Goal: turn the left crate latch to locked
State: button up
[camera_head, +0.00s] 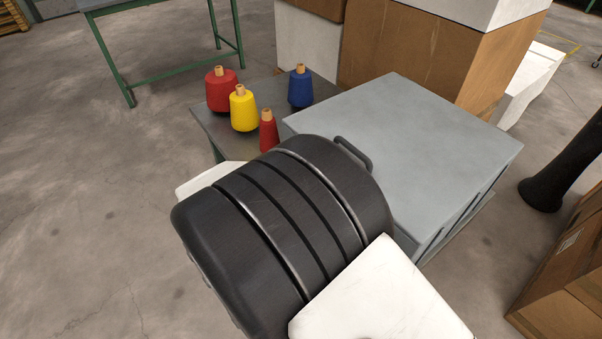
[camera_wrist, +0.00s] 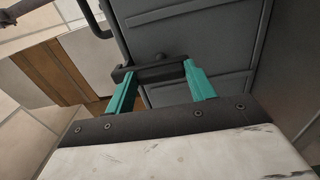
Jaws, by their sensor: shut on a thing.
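In the wrist view my gripper (camera_wrist: 158,73) has two teal fingers at the front of a grey panelled crate (camera_wrist: 215,35). A dark latch bar (camera_wrist: 152,72) lies crosswise between the fingertips, and the fingers are shut on it. A small round knob shows by the bar's upper edge. The bar looks roughly crosswise in this view; its locked mark, if any, does not show. In the head view the crate's flat grey top (camera_head: 420,135) shows, while my arm hides my gripper and the latch.
Red, yellow and blue thread cones (camera_head: 243,110) stand on a low dark table (camera_head: 207,128) beside the crate. Cardboard boxes (camera_head: 430,55) stand behind it, and another carton (camera_head: 560,270) is at the right. A dark curved handle (camera_wrist: 95,18) shows left of the latch. Open floor lies left.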

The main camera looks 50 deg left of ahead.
dwell(0.4)
jog(key=o, duration=1.4)
jog(key=s, duration=0.7)
jog(key=shift+s+a, duration=0.4)
jog(key=shift+s, duration=0.15)
